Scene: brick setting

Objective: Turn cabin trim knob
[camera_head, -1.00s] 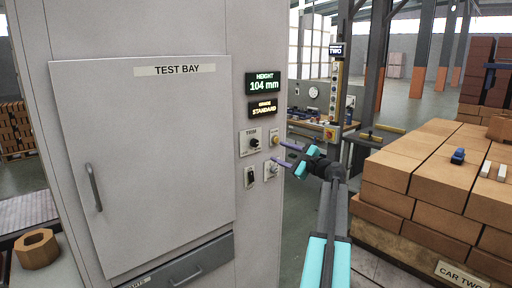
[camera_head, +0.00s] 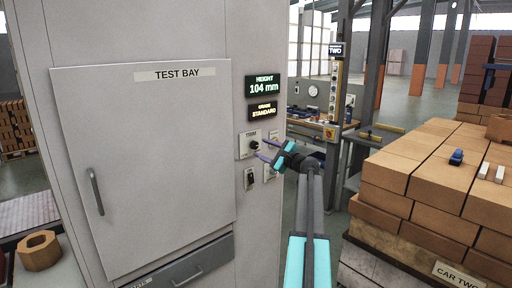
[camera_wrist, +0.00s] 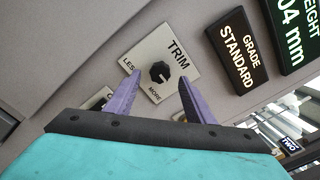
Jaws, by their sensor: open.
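The trim knob (camera_wrist: 159,72) is a black faceted knob on a pale plate (camera_wrist: 180,50) marked TRIM, LESS and MORE. In the head view the knob (camera_head: 254,145) sits on the cabin's front, right of the TEST BAY door. My gripper (camera_wrist: 157,95) has purple fingers, spread open and empty. In the wrist view the knob lies between and just beyond the fingertips, apart from them. In the head view my gripper (camera_head: 261,150) is close to the plate, at its lower right, and hides part of the controls there.
Above the knob are a GRADE STANDARD display (camera_head: 263,111) and a HEIGHT 104 mm display (camera_head: 265,86). A black switch (camera_head: 250,179) is below. The TEST BAY door (camera_head: 150,165) is shut. A brick stack (camera_head: 420,190) stands at the right.

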